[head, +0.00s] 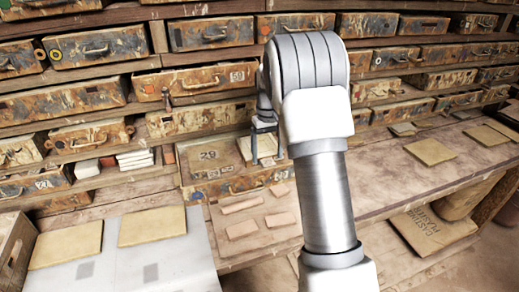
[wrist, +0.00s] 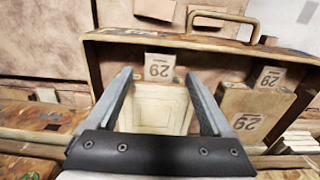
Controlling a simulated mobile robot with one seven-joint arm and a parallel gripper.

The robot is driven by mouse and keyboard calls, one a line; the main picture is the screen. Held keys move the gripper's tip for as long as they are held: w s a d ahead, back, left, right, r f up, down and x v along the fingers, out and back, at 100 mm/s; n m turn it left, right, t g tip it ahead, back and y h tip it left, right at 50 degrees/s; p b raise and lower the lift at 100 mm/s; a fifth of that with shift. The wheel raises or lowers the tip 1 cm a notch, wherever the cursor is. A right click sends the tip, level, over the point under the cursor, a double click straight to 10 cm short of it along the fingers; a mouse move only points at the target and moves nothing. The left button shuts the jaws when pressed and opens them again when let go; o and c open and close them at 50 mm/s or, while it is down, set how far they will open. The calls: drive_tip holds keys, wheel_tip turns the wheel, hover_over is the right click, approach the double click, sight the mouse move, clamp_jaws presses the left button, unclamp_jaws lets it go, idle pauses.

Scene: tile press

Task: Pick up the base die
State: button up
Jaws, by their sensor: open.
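The open drawer marked 29 (head: 212,192) holds two die-like blocks; no marking tells me which is the base die. A cream block with a recessed square face (wrist: 160,108) lies between my fingers in the wrist view, and its pale top shows beside my gripper in the head view (head: 246,150). A brown block with a 29 label (wrist: 232,103) lies to its right in the wrist view. My gripper (wrist: 158,76) is open, its fingers on either side of the cream block. It points down over the drawer in the head view (head: 267,150). Finger contact cannot be told.
Shelves of worn drawers (head: 208,82) fill the back. Several small pinkish tiles (head: 242,229) lie on the bench in front of the open drawer. Larger tan tiles (head: 152,226) lie on a pale surface at left. The bench at right has bare room (head: 375,180).

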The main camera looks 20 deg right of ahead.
drive_tip(key=shift+f, duration=1.4)
clamp_jaws()
drive_tip(key=shift+d+r, duration=0.1)
drive_tip(key=shift+r, duration=0.05)
